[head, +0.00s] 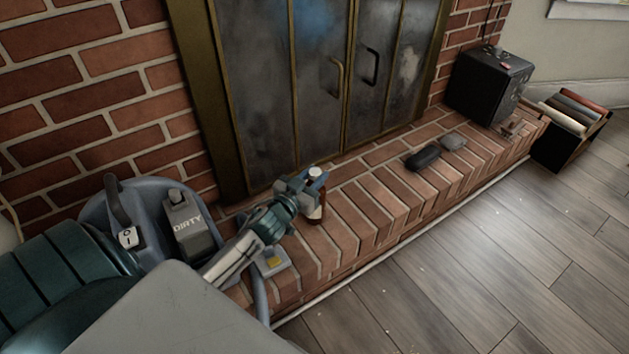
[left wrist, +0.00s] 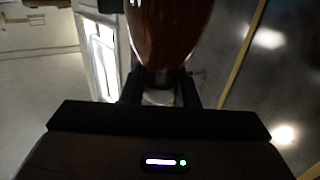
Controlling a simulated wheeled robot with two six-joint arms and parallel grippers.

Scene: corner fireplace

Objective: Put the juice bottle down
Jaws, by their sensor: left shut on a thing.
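The juice bottle (head: 316,208) has a reddish-brown body, and its upper part is partly covered by my gripper. My left gripper (head: 305,183) is shut on the bottle near its neck, over the brick hearth (head: 373,206), close to the fireplace doors. The bottle looks about upright in the head view. I cannot tell whether its base touches the bricks. In the left wrist view the bottle's brown body (left wrist: 170,35) fills the top middle, and its pale narrow end sits between the dark fingers (left wrist: 160,92). My right gripper is not in view.
On the hearth to the right lie a dark case (head: 423,158) and a small grey object (head: 453,141). A black box (head: 487,85) stands beyond them. A grey-blue vacuum marked DIRTY (head: 187,224) is at left. Bare bricks lie between the bottle and the case.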

